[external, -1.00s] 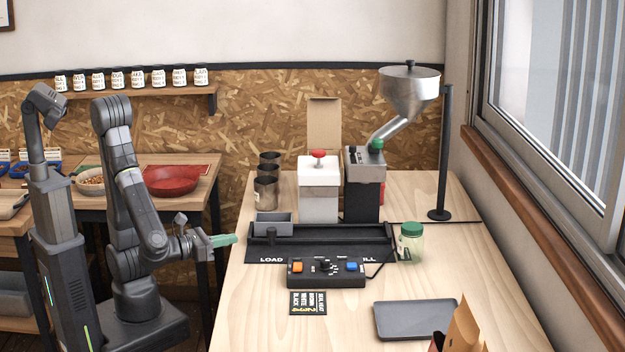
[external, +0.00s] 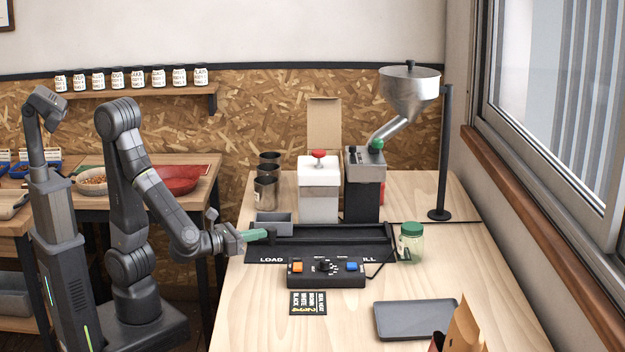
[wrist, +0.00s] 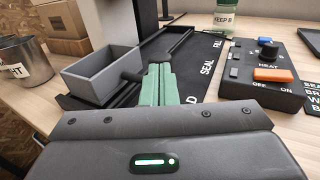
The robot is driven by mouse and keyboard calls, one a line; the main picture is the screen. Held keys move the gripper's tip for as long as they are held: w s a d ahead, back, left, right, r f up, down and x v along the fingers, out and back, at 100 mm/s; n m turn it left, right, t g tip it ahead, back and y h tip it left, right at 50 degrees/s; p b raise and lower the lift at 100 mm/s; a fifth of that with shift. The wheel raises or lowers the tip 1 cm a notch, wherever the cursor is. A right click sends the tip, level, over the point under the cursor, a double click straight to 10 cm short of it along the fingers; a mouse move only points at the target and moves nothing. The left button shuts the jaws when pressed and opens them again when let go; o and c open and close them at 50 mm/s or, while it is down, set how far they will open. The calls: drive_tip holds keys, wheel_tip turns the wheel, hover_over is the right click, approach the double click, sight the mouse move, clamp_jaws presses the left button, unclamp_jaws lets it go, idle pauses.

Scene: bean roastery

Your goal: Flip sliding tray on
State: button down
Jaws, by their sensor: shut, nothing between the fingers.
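The sliding tray, a small grey open-topped box (external: 282,218), sits at the left, LOAD end of a black rail (external: 345,240). It looks empty in the wrist view (wrist: 100,75). A short dark handle (wrist: 133,76) sticks out of its near side. My gripper (external: 266,234) is shut, its green fingers pressed together with nothing between them. In the wrist view the fingertips (wrist: 160,72) are just right of the handle's end. I cannot tell whether they touch it.
A black control box (external: 326,272) with orange and blue switches stands in front of the rail. A green-lidded jar (external: 411,242) stands at the rail's right end. The white sealer (external: 319,190) and the hopper machine (external: 364,185) stand behind.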

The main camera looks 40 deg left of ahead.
drive_tip(key=w+d+b, duration=0.1)
drive_tip(key=w+d, duration=0.8)
drive_tip(key=shift+w+d, duration=0.25)
drive_tip(key=shift+s, duration=0.15)
drive_tip(key=v, duration=1.3)
drive_tip(key=shift+s+a, duration=0.2)
drive_tip(key=shift+s, duration=0.15)
drive_tip(key=x, duration=1.3)
drive_tip(key=shift+w, duration=0.15)
